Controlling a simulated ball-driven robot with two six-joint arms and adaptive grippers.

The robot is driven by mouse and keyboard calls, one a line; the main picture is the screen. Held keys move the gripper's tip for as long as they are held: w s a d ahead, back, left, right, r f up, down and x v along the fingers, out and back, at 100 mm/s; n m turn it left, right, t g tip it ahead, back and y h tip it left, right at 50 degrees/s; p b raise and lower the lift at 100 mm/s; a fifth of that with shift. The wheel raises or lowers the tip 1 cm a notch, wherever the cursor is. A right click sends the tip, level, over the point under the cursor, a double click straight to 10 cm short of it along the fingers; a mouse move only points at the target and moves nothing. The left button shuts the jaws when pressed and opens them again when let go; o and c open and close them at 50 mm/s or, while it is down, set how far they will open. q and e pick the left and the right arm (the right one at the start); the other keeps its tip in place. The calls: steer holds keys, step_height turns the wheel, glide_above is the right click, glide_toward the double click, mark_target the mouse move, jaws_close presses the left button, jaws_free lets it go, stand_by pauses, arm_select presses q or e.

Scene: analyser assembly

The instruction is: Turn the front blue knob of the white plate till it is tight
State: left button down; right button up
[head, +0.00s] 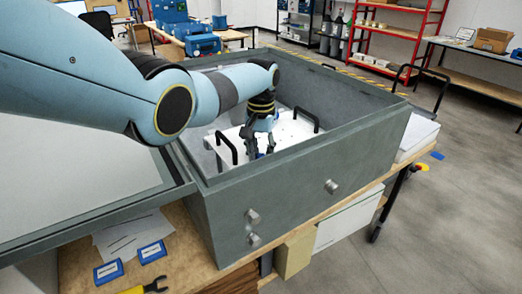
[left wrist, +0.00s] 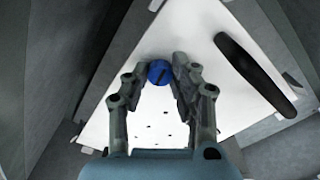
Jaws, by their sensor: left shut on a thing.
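The white plate (head: 286,133) lies inside the grey open-topped box and carries black handles. Its front blue knob (left wrist: 158,72) shows in the left wrist view between my left gripper's fingertips, near a corner of the plate. In the head view only a bit of the blue knob (head: 260,155) shows below the fingers. My left gripper (head: 258,150) reaches down into the box and is shut on the knob; it also shows in the left wrist view (left wrist: 162,74). My right gripper is not in view.
The grey box walls (head: 300,190) surround the plate closely. A black handle (head: 227,148) stands left of my left gripper, and another handle (head: 306,119) stands to its right. The box's open lid (head: 80,205) lies at the left. Papers and blue-edged cards (head: 152,251) lie on the wooden bench.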

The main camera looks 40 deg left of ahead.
mark_target(261, 155)
arm_select(q)
steer(key=shift+r+m, duration=0.1)
steer(key=shift+m, duration=1)
steer(key=shift+w, duration=0.1)
steer(key=c, duration=1.1)
jaws_free()
step_height(261, 155, up, 12)
steer(key=shift+f, duration=0.1)
